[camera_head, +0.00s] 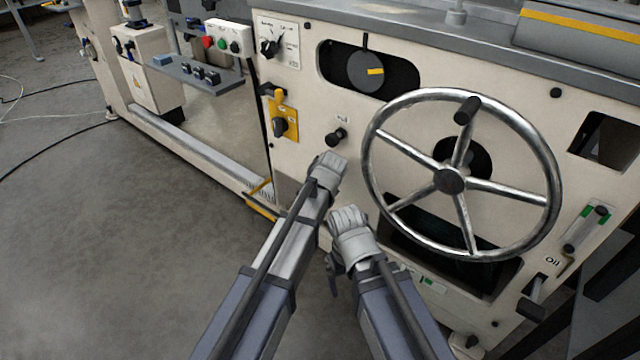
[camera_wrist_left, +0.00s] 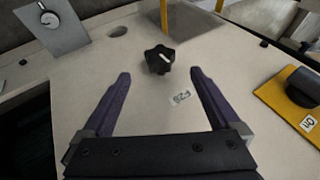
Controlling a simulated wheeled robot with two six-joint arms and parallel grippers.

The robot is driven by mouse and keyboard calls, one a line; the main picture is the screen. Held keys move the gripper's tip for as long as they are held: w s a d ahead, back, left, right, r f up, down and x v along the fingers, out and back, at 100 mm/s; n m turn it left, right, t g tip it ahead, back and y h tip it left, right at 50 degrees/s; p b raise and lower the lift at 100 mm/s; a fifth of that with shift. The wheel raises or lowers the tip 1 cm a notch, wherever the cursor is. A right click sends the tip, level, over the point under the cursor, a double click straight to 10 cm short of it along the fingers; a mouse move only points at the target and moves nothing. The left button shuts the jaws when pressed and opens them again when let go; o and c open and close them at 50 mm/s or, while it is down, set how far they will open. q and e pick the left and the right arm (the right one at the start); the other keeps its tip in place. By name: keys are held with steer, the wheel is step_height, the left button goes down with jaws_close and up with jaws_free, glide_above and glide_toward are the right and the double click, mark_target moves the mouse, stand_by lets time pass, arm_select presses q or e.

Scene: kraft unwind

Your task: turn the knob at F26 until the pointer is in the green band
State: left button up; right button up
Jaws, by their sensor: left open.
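A black lobed knob (camera_head: 337,137) sticks out of the cream machine panel, left of the big handwheel. In the left wrist view the same knob (camera_wrist_left: 159,60) carries a white mark, and a small tag (camera_wrist_left: 181,98) appears to read F26. My left gripper (camera_wrist_left: 160,74) is open, its two purple fingers either side of the knob in the picture, not visibly touching it. In the head view my left gripper (camera_head: 328,168) is just below the knob. My right gripper (camera_head: 349,222) is lower right, fingers unclear.
A spoked metal handwheel (camera_head: 548,206) stands out from the panel on the right. A yellow plate with a black switch (camera_head: 283,118) is left of the knob and also shows in the left wrist view (camera_wrist_left: 276,98).

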arm_select(q)
steer(key=a+h+b, duration=0.1)
steer(key=h, duration=0.1)
steer(key=a+h+b, duration=0.1)
steer(key=a+h, duration=0.1)
steer(key=a+f+n+h+b, duration=0.1)
steer(key=h, duration=0.1)
steer(key=shift+w+a+h, duration=0.25)
steer(key=shift+w+h, duration=0.05)
steer(key=shift+h, duration=0.1)
steer(key=b+x, duration=0.5)
steer(key=x, duration=0.2)
steer(key=shift+w+d+f+b, duration=0.2)
steer(key=shift+w+b, duration=0.1)
steer(key=shift+b, duration=0.1)
